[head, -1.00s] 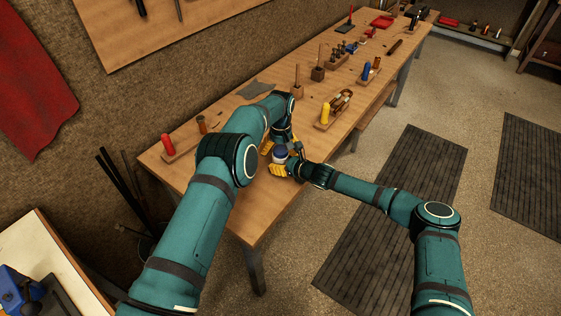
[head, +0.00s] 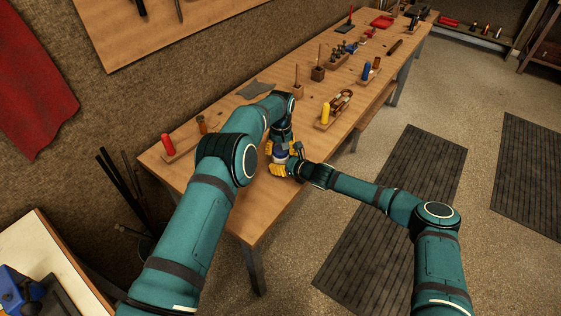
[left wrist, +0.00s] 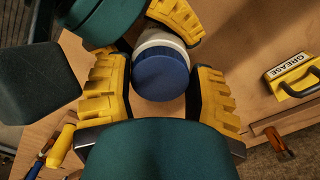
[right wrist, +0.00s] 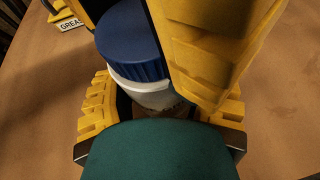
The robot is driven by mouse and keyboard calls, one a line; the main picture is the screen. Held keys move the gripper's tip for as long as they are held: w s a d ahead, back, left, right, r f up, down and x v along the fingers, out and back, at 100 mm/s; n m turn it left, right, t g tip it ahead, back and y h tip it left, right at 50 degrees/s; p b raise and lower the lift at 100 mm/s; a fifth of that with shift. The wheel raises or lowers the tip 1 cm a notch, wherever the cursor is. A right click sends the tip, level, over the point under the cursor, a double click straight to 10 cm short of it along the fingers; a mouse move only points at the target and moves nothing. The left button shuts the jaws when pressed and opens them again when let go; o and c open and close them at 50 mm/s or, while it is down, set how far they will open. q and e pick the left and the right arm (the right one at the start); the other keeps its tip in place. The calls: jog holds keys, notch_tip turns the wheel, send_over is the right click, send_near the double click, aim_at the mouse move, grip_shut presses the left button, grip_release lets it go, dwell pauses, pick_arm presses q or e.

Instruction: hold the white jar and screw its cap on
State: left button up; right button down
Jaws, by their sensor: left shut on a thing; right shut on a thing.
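The white jar (right wrist: 155,98) stands upright over the bench, with its ribbed blue cap (right wrist: 130,40) on its mouth. In the right wrist view a pale rim shows just under the cap; I cannot tell how far it is threaded. My right gripper (right wrist: 165,105) is shut on the jar body from the side. My left gripper (left wrist: 160,75) comes from above, its yellow fingers either side of the cap, shut on it. In the head view both grippers crowd together, and the jar (head: 280,155) is mostly hidden between them.
A yellow grease container (left wrist: 295,75) with a dark handle is near the grippers. Wooden holders with a red handle (head: 168,143), a yellow handle (head: 325,111) and a blue handle (head: 366,70) stand along the bench (head: 255,215).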

pick_arm(q)
jog(key=o, duration=1.3)
jog(key=shift+c, duration=0.2)
jog(key=shift+r, duration=2.3)
jog(key=shift+o, duration=0.2)
jog(key=shift+r+n, duration=0.9)
jog(key=shift+r, duration=0.8)
